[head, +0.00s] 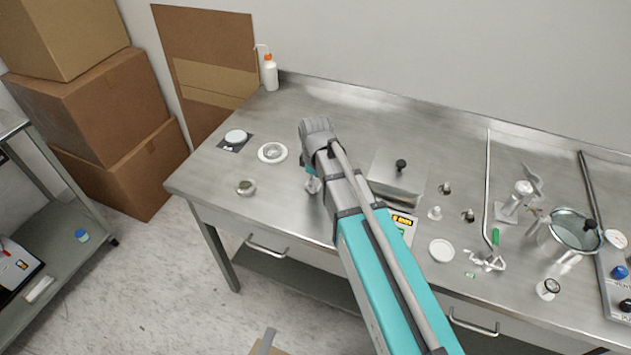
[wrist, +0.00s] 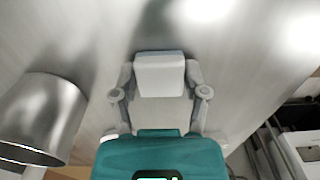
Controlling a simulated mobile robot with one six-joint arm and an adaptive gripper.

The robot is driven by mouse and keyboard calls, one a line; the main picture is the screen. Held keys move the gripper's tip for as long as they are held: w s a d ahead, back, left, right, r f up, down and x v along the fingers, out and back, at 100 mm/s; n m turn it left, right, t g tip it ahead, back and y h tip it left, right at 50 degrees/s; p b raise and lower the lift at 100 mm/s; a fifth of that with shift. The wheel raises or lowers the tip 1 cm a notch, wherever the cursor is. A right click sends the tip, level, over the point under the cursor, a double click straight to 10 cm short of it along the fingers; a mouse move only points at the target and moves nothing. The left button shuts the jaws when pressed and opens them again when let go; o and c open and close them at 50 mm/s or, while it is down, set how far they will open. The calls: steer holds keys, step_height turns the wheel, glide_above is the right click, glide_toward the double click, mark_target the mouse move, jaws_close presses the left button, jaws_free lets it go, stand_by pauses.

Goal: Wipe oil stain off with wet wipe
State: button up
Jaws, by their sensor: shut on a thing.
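My gripper (wrist: 160,82) is shut on a pale, block-shaped pad (wrist: 160,68), which looks like the folded wet wipe, close above the steel bench top (wrist: 238,70). I cannot tell whether the pad touches the steel. No oil stain can be made out clearly; dark patches in the wrist view may be shadows or reflections.
A metal cylinder (wrist: 42,118) stands left of the gripper in the wrist view. A white ring dish (head: 272,153), a small tin (head: 245,187) and a lidded steel box (head: 398,176) are nearby. A wash bottle (head: 269,74) stands at the back.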

mark_target(311, 195)
steer(key=shift+s+a+f, duration=0.1)
steer(key=shift+s+a, duration=0.25)
steer(key=shift+s, duration=0.55)
steer(key=shift+s+a+f, duration=0.1)
steer(key=shift+s+a, duration=0.2)
steer(key=shift+s, duration=0.6)
steer(key=shift+s, duration=0.15)
steer(key=shift+s+a+r, duration=0.1)
steer(key=shift+s+a, duration=0.25)
steer(key=shift+s, duration=0.4)
steer(key=shift+s+a+r, duration=0.1)
steer(key=shift+s+a, duration=0.25)
steer(key=shift+s, duration=0.4)
steer(key=shift+f, duration=0.2)
steer(key=shift+w+d, duration=0.1)
steer(key=shift+w, duration=0.05)
steer(key=shift+w+d+r, duration=0.1)
steer(key=shift+w+d, duration=0.2)
steer(key=shift+w, duration=0.55)
steer(key=shift+w+d, duration=0.3)
steer(key=shift+w, duration=0.55)
